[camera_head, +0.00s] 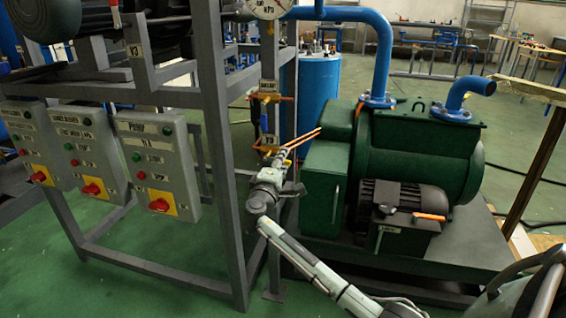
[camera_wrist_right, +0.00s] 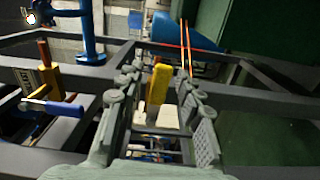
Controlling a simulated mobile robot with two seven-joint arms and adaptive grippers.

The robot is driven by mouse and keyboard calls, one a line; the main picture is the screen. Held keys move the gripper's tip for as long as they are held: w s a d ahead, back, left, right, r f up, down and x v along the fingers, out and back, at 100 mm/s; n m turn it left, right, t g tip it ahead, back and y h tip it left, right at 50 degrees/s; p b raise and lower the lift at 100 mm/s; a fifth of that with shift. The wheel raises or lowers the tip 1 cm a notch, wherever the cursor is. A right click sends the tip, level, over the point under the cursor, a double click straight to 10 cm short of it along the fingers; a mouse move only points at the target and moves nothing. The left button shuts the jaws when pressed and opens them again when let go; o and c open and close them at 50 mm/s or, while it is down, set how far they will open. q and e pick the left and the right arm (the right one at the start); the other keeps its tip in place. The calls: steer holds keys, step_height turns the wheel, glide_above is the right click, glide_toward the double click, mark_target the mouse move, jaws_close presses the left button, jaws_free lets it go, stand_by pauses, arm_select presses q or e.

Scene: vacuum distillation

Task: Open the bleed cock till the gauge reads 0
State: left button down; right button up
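The round white gauge (camera_head: 268,5) is cut off by the top edge of the head view; its reading cannot be made out. Below it, small labelled valves sit on a thin pipe: one with an orange handle by the upper tag (camera_head: 268,87), and one with a blue handle (camera_head: 264,123). I cannot tell which is the bleed cock. My right gripper (camera_head: 273,162) is at the lower fittings. In the right wrist view its fingers (camera_wrist_right: 162,72) are apart, with a yellow piece (camera_wrist_right: 158,84) between them; contact is unclear. A blue-handled valve (camera_wrist_right: 50,107) shows to their left. My left gripper is out of view.
A grey steel frame (camera_head: 222,130) with switch boxes (camera_head: 157,165) stands left of the valves. The green pump (camera_head: 420,150) is close on the right, with two thin orange rods (camera_head: 303,139) near the gripper. A blue drum (camera_head: 318,90) stands behind.

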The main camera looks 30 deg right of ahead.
jaws_close()
steer(key=shift+f, duration=0.1)
stand_by(0.4)
